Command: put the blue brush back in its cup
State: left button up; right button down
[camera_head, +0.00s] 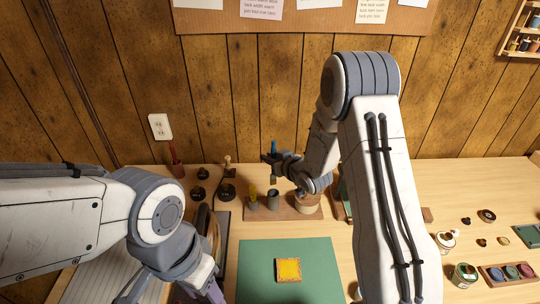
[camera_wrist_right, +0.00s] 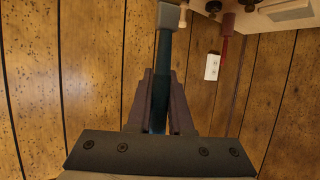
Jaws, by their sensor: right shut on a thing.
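The blue brush (camera_head: 273,147) is upright in my right gripper (camera_head: 270,160), its blue handle sticking up and a grey end below the fingers. In the right wrist view the brush (camera_wrist_right: 161,80) runs between the shut fingers (camera_wrist_right: 160,110). The gripper is above a wooden base holding a grey cup (camera_head: 272,199), which looks empty, and a cup with a yellow brush (camera_head: 253,194). The brush is clear of the cups. My left gripper (camera_head: 175,292) is low at the bottom edge, partly cut off; its jaw state is unclear.
A wider tan pot (camera_head: 307,204) stands on the wooden base (camera_head: 290,214) to the right. A red-handled item (camera_head: 175,155) stands at the back left. A green mat (camera_head: 258,258) with a yellow pad (camera_head: 289,269) lies in front. Small jars and spools are at the right.

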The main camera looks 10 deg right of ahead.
notch_tip(320, 180, down, 10)
jog(key=b, duration=0.8)
jog(key=shift+f, duration=0.1)
jog(key=c, duration=0.7)
grip_release()
jog(key=shift+c, duration=0.2)
jog(key=shift+s, duration=0.1)
jog(key=b, duration=0.1)
send_near(272, 182)
jog(key=shift+w+f, duration=0.85)
jog(key=shift+w, duration=0.25)
jog(key=shift+a, duration=0.1)
